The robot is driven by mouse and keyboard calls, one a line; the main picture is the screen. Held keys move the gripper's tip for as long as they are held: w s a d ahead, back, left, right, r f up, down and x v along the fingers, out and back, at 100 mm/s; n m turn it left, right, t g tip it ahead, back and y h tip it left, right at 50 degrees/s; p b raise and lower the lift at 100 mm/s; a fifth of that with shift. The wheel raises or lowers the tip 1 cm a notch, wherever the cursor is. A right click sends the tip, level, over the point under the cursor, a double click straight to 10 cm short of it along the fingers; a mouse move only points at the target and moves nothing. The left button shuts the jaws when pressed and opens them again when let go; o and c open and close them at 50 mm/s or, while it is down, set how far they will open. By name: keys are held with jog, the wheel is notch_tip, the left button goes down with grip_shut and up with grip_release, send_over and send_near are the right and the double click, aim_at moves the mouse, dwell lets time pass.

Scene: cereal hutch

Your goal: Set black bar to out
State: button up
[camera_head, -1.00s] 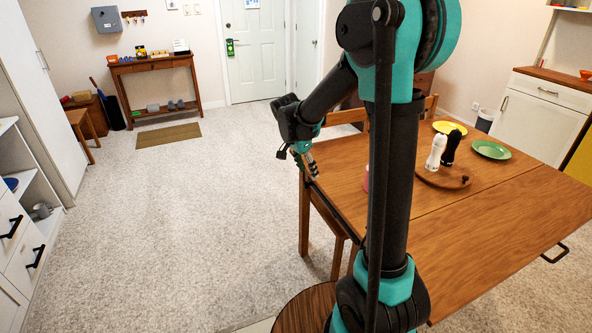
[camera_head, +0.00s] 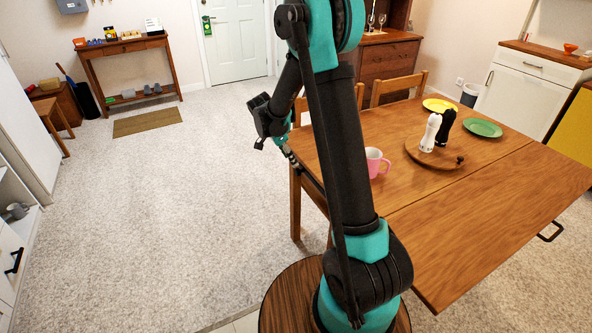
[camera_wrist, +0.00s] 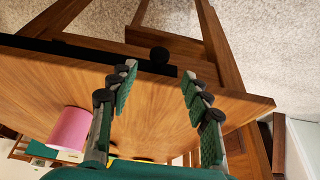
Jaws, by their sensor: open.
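A black bar (camera_wrist: 90,52) runs along the table's edge in the wrist view, with a round black knob (camera_wrist: 159,55) near its end. In the head view, a dark strip at the near-left table edge (camera_head: 312,182) is probably the same bar, partly hidden by my arm. My gripper (camera_wrist: 157,76) is open, its green-padded fingers on either side of the knob in the picture. Nothing is visibly held. Whether the fingers touch the bar cannot be told. In the head view my gripper (camera_head: 286,150) is beside the table's left corner.
The wooden table (camera_head: 480,205) carries a pink mug (camera_head: 375,162), white and black shakers (camera_head: 430,132) on a round board, a yellow plate (camera_head: 440,105) and a green plate (camera_head: 483,128). Chairs (camera_head: 398,88) stand behind it.

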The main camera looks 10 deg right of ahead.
jog(key=x, duration=0.8)
grip_shut()
